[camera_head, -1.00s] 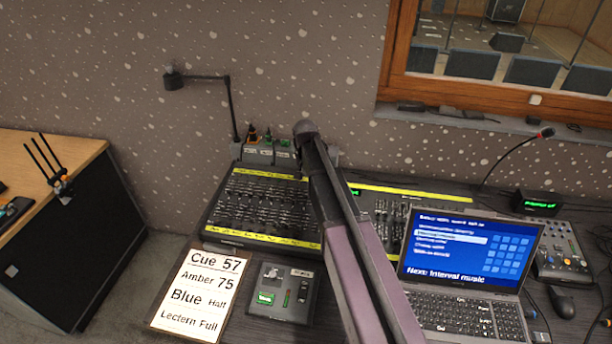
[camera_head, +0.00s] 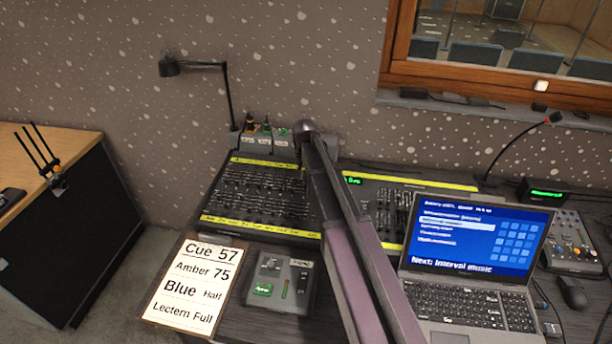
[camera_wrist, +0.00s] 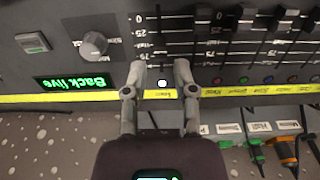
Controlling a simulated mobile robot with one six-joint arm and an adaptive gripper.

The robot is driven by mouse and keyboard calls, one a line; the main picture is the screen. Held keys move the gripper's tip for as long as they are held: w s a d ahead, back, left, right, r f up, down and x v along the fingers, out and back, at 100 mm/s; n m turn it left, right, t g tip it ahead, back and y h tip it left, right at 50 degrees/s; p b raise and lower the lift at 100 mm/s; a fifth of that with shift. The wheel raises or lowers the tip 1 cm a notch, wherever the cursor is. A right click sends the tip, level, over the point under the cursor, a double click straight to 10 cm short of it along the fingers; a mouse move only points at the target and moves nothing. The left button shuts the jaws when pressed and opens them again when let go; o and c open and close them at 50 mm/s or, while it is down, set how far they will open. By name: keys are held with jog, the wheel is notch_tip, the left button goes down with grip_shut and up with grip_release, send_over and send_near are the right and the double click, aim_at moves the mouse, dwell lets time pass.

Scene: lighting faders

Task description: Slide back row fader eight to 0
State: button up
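The fader desk (camera_head: 213,222) has rows of dark faders and lies partly behind my arm in the head view. In the wrist view a dark fader slot (camera_wrist: 160,38), leftmost of the row there, runs beside a scale (camera_wrist: 140,30) marked from 0. My gripper (camera_wrist: 161,70) is open, its two fingertips apart on either side of the lower end of this slot. I cannot clearly make out the cap between the fingertips. A white light (camera_wrist: 162,84) shows between the fingers. In the head view my arm hides the gripper.
In the wrist view, a yellow label strip (camera_wrist: 60,99), a round knob (camera_wrist: 94,45) and a green "Back live" display (camera_wrist: 75,83) lie nearby. Neighbouring faders (camera_wrist: 233,42) stand close at right. A laptop (camera_head: 470,255), cue card (camera_head: 190,285) and lamp (camera_head: 200,66) surround the desk.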

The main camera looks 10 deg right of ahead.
aim_at(306, 184)
jog(key=shift+w+f+b, duration=0.15)
jog(key=shift+f+b, duration=1.15)
jog(key=shift+f, duration=0.3)
grip_shut()
jog(key=shift+s, duration=0.2)
jog(key=shift+s+a+f, duration=0.1)
jog(key=shift+s+a, duration=0.15)
jog(key=shift+s, duration=0.35)
jog(key=shift+s+a+f, duration=0.1)
jog(key=shift+s+a, duration=0.15)
jog(key=shift+s, duration=0.35)
grip_release()
